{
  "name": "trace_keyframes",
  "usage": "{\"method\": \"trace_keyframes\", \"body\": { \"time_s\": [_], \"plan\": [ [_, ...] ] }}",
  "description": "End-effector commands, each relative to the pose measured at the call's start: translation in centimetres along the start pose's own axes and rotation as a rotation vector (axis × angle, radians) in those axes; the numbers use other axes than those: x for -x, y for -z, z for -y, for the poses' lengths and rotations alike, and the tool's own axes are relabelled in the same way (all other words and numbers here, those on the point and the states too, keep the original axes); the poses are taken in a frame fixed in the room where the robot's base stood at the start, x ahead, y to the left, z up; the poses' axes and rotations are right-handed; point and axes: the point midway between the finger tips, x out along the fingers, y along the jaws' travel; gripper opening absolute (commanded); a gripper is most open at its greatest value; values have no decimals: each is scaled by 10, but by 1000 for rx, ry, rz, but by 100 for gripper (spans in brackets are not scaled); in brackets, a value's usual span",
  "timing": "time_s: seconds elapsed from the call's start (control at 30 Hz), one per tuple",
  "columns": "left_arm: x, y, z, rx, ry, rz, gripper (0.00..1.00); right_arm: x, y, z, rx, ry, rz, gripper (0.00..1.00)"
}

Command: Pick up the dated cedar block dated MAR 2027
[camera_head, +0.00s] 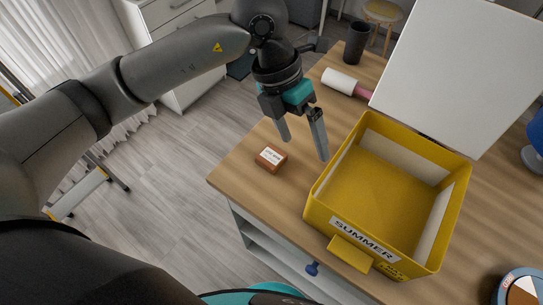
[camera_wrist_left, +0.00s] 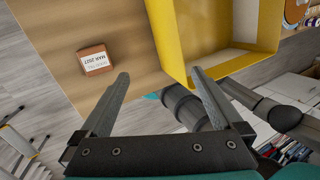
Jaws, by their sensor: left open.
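The cedar block (camera_head: 271,159) is a small reddish-brown block with a white label. It lies on the wooden table top near the left edge, left of the yellow box. In the left wrist view the block (camera_wrist_left: 96,61) shows its label upside down, and it appears to read MAR 2027. My left gripper (camera_head: 304,150) is open and empty, above the table between the block and the yellow box. In the wrist view its fingertips (camera_wrist_left: 160,74) are apart, with the block beyond the left finger. My right gripper is not in view.
The open yellow box (camera_head: 322,200) labelled SUMMER stands close on the right and looks empty. A white lint roller (camera_head: 341,82) and a dark cup (camera_head: 357,43) are at the back. A white panel (camera_head: 455,70) rises behind the box. Bare wood surrounds the block.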

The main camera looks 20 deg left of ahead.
Motion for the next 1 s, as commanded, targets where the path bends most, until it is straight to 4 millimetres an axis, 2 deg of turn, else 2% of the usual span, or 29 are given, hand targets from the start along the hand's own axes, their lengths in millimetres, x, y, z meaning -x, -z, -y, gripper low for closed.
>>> {"method": "trace_keyframes", "body": {
  "time_s": [0.03,0.13,0.2,0.33,0.47,0.73,1.0],
  "plan": [
    [8,2,-22,19,-96,-20,100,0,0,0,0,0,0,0],
    [20,7,-53,57,-241,-55,100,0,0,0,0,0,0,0],
    [28,10,-67,77,-307,-71,100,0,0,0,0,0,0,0],
    [30,13,-79,97,-359,-85,100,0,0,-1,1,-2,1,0],
    [11,16,-86,98,-360,-90,100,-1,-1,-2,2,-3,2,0],
    [-42,22,-104,95,-357,-90,100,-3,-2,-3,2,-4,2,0],
    [-63,23,-112,94,-357,-86,100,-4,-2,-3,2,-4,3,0]
  ]
}}
